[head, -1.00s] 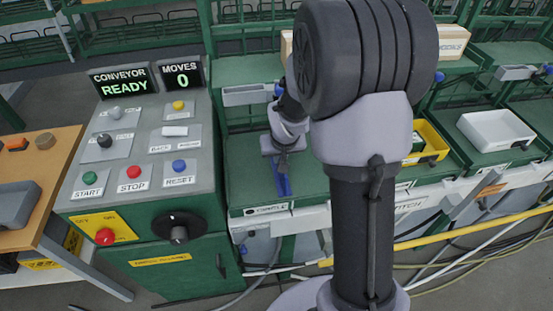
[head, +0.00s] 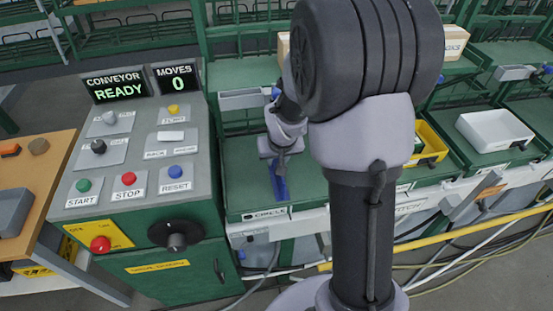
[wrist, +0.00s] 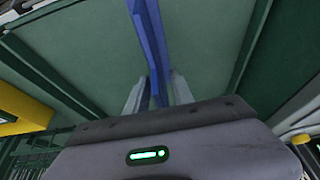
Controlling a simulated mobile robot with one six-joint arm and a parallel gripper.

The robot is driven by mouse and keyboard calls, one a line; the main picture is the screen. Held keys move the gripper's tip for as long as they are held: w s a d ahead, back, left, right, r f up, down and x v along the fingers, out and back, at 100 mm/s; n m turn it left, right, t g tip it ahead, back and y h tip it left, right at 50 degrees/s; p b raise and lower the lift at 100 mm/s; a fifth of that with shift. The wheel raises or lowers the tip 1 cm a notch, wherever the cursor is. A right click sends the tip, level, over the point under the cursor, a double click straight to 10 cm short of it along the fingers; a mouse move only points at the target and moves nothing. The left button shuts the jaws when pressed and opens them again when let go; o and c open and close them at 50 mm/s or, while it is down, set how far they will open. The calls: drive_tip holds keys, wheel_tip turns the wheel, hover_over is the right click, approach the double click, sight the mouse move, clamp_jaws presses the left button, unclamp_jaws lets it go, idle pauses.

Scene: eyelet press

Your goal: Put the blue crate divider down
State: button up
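The blue crate divider (head: 279,187) is a long, narrow blue strip. In the head view it hangs below my gripper (head: 280,161), over or on the green surface of the bay right of the control panel. In the wrist view the divider (wrist: 150,45) runs from the top edge down between the two pale fingers of my gripper (wrist: 158,92). The fingers sit close on both sides of it and look shut on it. Whether its lower end touches the green surface is not clear. My arm hides part of the bay to the right.
The control panel (head: 132,150) stands close on the left, its display reading READY and MOVES 0. A yellow bin (head: 432,150) and a white tray (head: 495,132) sit in bays to the right. A yellow pipe (head: 460,237) and hoses run along the front below.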

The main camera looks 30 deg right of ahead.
drive_tip(key=p+v, duration=0.3)
drive_tip(key=v, duration=0.7)
drive_tip(key=shift+s+r, duration=0.1)
drive_tip(key=shift+r, duration=0.05)
drive_tip(key=s+a+r+y, duration=0.1)
drive_tip(key=s+a+r, duration=0.6)
drive_tip(key=s, duration=0.2)
drive_tip(key=s+a+r+m+t+y, duration=0.1)
drive_tip(key=s+a+r+y, duration=0.1)
drive_tip(key=s+a+r, duration=0.4)
drive_tip(key=s+a, duration=0.2)
drive_tip(key=s, duration=0.2)
drive_tip(key=shift+s+a+r+t, duration=0.2)
drive_tip(key=shift+a+r+t, duration=0.1)
drive_tip(key=shift+r, duration=0.1)
